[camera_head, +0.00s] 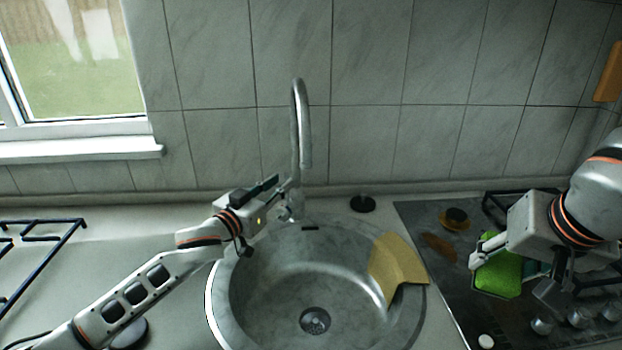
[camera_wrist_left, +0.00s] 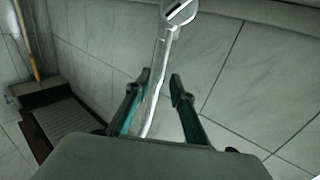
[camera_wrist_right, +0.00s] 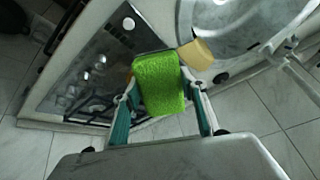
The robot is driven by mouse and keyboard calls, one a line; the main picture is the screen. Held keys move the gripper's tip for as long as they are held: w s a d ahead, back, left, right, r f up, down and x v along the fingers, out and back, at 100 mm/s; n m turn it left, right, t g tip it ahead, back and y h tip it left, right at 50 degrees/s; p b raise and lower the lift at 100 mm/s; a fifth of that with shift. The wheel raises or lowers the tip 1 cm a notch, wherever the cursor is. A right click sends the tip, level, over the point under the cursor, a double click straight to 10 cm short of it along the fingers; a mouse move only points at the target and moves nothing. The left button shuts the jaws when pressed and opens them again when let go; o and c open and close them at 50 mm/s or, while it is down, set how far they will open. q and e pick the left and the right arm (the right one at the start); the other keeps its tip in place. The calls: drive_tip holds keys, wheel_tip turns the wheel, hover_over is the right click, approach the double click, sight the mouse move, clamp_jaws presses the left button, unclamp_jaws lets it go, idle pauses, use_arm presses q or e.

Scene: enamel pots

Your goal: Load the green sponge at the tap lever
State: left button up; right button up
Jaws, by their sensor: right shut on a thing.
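The tap (camera_head: 299,125) rises behind the sink, and it also shows in the left wrist view (camera_wrist_left: 161,62). Its lever is hard to make out near the base. My left gripper (camera_head: 276,190) is at the lower part of the tap; in the left wrist view its fingers (camera_wrist_left: 160,88) are apart, with the tap's neck in line between them. Contact cannot be told. The green sponge (camera_head: 497,277) is in my right gripper (camera_head: 510,262), above the hob at the right. The right wrist view shows the sponge (camera_wrist_right: 159,85) between the two fingers.
The round sink (camera_head: 250,296) lies in the middle, with a yellow cloth (camera_head: 397,262) over its right rim. A black stopper (camera_head: 362,203) sits behind it. The hob (camera_head: 421,211) with knobs is at the right. The counter left of the sink is mostly clear.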

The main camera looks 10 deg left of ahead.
sight(288, 203)
use_arm(q)
drive_tip(key=shift+x, duration=1.95)
clamp_jaws()
